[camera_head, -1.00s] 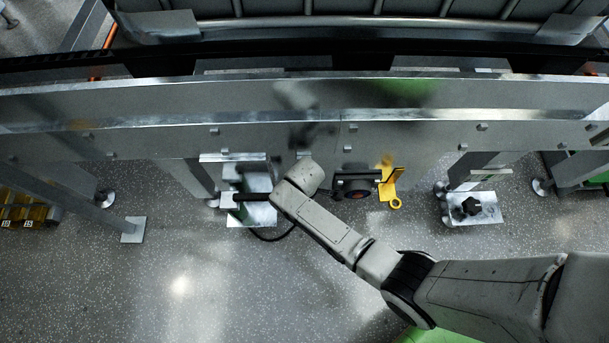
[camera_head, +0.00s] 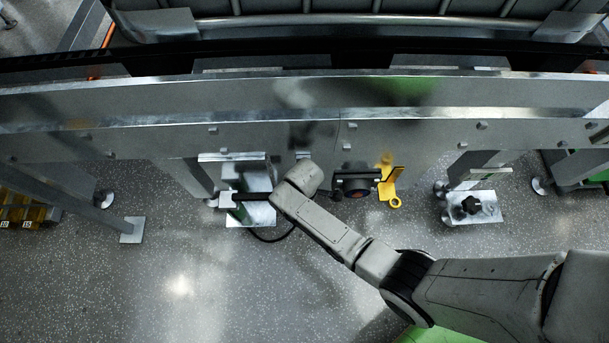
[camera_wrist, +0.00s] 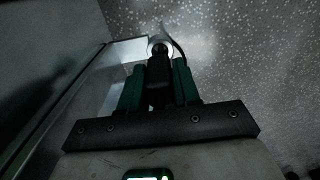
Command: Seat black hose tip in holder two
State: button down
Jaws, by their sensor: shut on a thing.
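In the wrist view, the black hose tip (camera_wrist: 158,70) lies between the two green fingers of my gripper (camera_wrist: 157,80), which is shut on it. The black hose (camera_wrist: 176,46) curves away beyond the fingertips. A pale round rim and bright metal plate show right past the tip; I cannot tell whether the tip is inside a holder. In the head view, my gripper (camera_head: 251,197) is a dark shape at a metal bracket (camera_head: 252,217) under the machine's edge. The hose loops below it (camera_head: 272,239). The arm hides part of this area, and no holder number is readable.
A dark round fitting (camera_head: 356,185) and a yellow handle (camera_head: 392,193) are right of my wrist. A metal foot plate with a black knob (camera_head: 471,205) stands farther right. Yellow bins (camera_head: 22,212) are at far left. The speckled floor (camera_head: 200,300) in front is clear.

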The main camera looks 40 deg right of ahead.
dwell(0.4)
jog(key=shift+f+b, duration=0.4)
jog(key=shift+f, duration=0.2)
jog(key=shift+f, duration=0.2)
jog(key=shift+f+b, duration=0.7)
jog(key=shift+f, duration=0.05)
jog(key=shift+f, duration=0.15)
jog(key=shift+f, duration=0.25)
jog(key=shift+f, duration=0.1)
dwell(0.5)
jog(key=shift+c, duration=0.8)
grip_release()
